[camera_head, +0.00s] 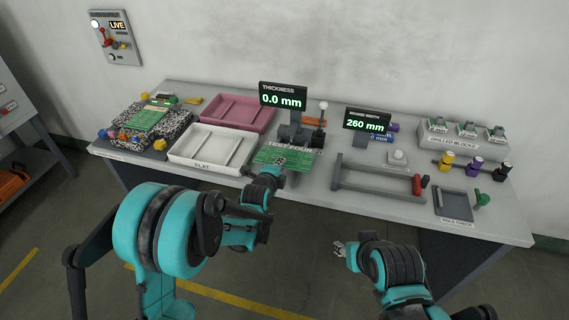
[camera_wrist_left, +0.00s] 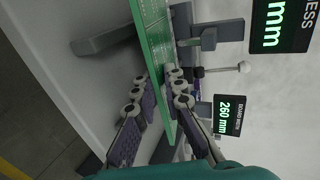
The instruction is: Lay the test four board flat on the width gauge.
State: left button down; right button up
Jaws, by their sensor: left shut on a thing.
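The green test four board (camera_head: 283,157) is held in front of the thickness gauge, above the table's front part. My left gripper (camera_head: 272,174) is shut on its near edge; the wrist view shows the fingers (camera_wrist_left: 165,92) on both sides of the green board (camera_wrist_left: 152,35). The width gauge (camera_head: 375,184) is a grey frame with a red handle, right of the board. Its display (camera_head: 367,122) reads 260 mm, also in the wrist view (camera_wrist_left: 229,115). No board lies on it. My right gripper (camera_head: 341,247) is in front of the table; its finger opening is too small to tell.
The thickness gauge (camera_head: 297,131) stands behind the board, its display (camera_head: 283,95) reading 0.0 mm. A white tray (camera_head: 212,147) and a pink tray (camera_head: 237,112) lie left. A hole-check tray (camera_head: 453,204) and coloured plugs (camera_head: 474,166) stand right.

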dwell(0.3)
pick_arm(q)
jog(key=shift+r+p, duration=1.3)
jog(key=shift+r, duration=0.65)
jog(key=r+p+v, duration=0.1)
jog(key=p+v, duration=0.1)
jog(key=v, duration=0.4)
jog(key=shift+r, duration=0.3)
